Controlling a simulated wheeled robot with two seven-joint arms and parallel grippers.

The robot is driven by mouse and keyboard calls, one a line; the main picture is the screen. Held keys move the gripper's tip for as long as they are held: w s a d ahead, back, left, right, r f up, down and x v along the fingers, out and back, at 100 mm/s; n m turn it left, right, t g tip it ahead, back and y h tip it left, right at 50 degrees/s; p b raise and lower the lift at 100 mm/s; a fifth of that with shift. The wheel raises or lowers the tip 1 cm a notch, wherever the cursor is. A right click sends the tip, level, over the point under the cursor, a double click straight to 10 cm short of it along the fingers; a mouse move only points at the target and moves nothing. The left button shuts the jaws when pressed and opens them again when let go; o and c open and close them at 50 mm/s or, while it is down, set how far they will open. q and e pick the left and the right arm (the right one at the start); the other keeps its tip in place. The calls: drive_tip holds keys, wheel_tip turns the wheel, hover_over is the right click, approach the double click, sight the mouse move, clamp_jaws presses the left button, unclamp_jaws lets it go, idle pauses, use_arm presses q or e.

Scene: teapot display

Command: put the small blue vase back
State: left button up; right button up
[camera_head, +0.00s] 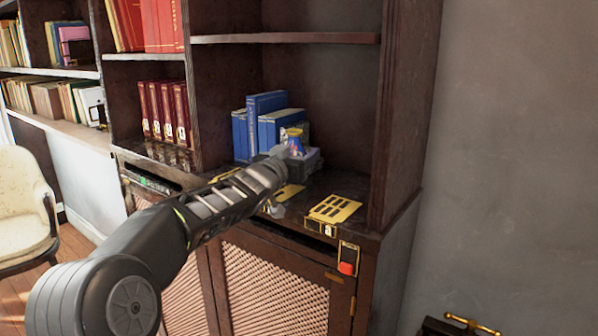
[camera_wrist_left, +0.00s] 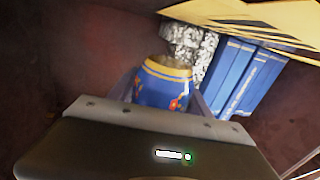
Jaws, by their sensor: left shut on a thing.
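The small blue vase (camera_wrist_left: 162,84) has gold bands and red and gold decoration. In the left wrist view it sits between the fingers of my left gripper (camera_wrist_left: 165,95), which is shut on it. In the head view the vase (camera_head: 294,140) shows at the end of my left arm, in front of the blue books and above the shelf. My left gripper (camera_head: 290,155) hides its lower part there, so I cannot tell whether it touches the shelf. My right gripper is not in view.
Blue books (camera_head: 268,118) stand behind the vase. A yellow slotted plate (camera_head: 334,208) lies on the shelf's front right, near the cabinet's right side wall (camera_head: 400,120). An upper shelf board (camera_head: 285,38) is overhead. Red books (camera_head: 165,110) fill the left compartment. A cream chair (camera_head: 24,205) stands at left.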

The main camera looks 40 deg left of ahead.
use_arm(q)
drive_tip(key=shift+f+b, duration=0.6)
drive_tip(key=shift+f, duration=1.2)
drive_tip(key=shift+f, duration=0.2)
drive_tip(key=o, duration=1.5)
drive_tip(key=shift+o, duration=0.2)
drive_tip(key=shift+r, duration=0.1)
drive_tip(key=shift+r, duration=0.1)
drive_tip(key=v, duration=1.2)
drive_tip(key=shift+b, duration=0.4)
